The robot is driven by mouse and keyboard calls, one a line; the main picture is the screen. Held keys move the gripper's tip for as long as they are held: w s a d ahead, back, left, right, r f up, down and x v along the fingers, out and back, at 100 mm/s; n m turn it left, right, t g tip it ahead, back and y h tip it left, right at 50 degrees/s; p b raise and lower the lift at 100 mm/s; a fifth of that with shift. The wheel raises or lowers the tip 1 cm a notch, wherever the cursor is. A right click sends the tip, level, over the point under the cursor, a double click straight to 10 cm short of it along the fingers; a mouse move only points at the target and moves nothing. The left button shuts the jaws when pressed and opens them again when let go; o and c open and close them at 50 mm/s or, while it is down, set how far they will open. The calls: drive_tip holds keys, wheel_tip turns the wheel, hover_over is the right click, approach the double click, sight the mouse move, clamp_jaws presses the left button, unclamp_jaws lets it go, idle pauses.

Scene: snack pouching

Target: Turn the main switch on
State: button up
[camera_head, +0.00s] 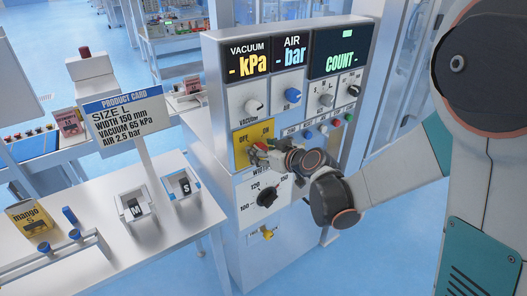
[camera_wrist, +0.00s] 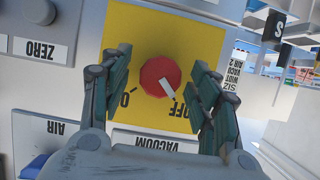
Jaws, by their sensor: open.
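The main switch is a red knob (camera_wrist: 160,80) on a yellow plate (camera_wrist: 180,28) on the front of the machine, seen close in the wrist view. Its white pointer mark points toward the OFF label; the other label is partly covered by a finger. In the head view the yellow plate (camera_head: 240,135) shows at the panel's left, with the knob mostly hidden by my gripper (camera_head: 260,154). My gripper (camera_wrist: 161,65) is open in the wrist view, one finger on each side of the knob, with gaps visible between the fingers and the knob.
Vacuum (camera_head: 253,106) and air (camera_head: 292,95) knobs sit above the switch, a black width dial (camera_head: 268,195) below. Displays show dashes. Small coloured buttons (camera_head: 336,126) lie to the right. A white table (camera_head: 110,235) with a product card (camera_head: 122,110) and pouch holders stands left.

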drive_tip(key=c, duration=1.1)
drive_tip(key=shift+o, duration=0.2)
drive_tip(key=shift+w+d+f+m+g+y+b, duration=0.15)
drive_tip(key=shift+m+g+y+b, duration=0.1)
drive_tip(key=shift+m+y+b, duration=1.4)
drive_tip(key=shift+s+d+f+m+g+y+b, duration=0.1)
drive_tip(key=shift+m+g+y+b, duration=0.2)
drive_tip(key=shift+m+y+b, duration=1.35)
drive_tip(key=shift+w+d+f+m+g+y+b, duration=0.2)
drive_tip(key=shift+m+y+b, duration=0.3)
drive_tip(key=shift+m+b, duration=2.25)
drive_tip(key=shift+s+a+r+m+p, duration=0.15)
drive_tip(key=shift+m+p, duration=0.35)
drive_tip(key=shift+m, duration=0.25)
drive_tip(key=o, duration=1.1)
drive_tip(key=shift+c, duration=0.2)
